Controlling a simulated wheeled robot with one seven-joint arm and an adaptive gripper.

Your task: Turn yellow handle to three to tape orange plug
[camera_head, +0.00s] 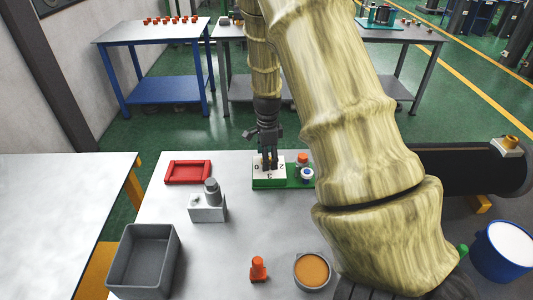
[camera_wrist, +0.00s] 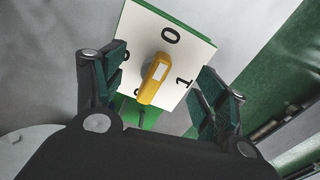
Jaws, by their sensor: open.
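A yellow handle (camera_wrist: 156,80) sits on a white dial plate (camera_wrist: 200,52) in the wrist view. The plate shows a 0 and a 1; another mark at its left is partly hidden by a finger. My gripper (camera_wrist: 163,70) is open, with one finger on each side of the handle and gaps between. In the head view my gripper (camera_head: 268,158) is over the plate on a green base (camera_head: 268,187) and hides the handle. An orange plug (camera_head: 302,158) is at the base's right. Another orange plug (camera_head: 258,267) stands at the table's front.
A blue-and-white round part (camera_head: 307,174) is on the green base. A red frame (camera_head: 188,172), a grey block with a cylinder (camera_head: 208,207), a grey bin (camera_head: 145,258) and a round orange-filled container (camera_head: 312,270) are on the table. My arm covers the right side.

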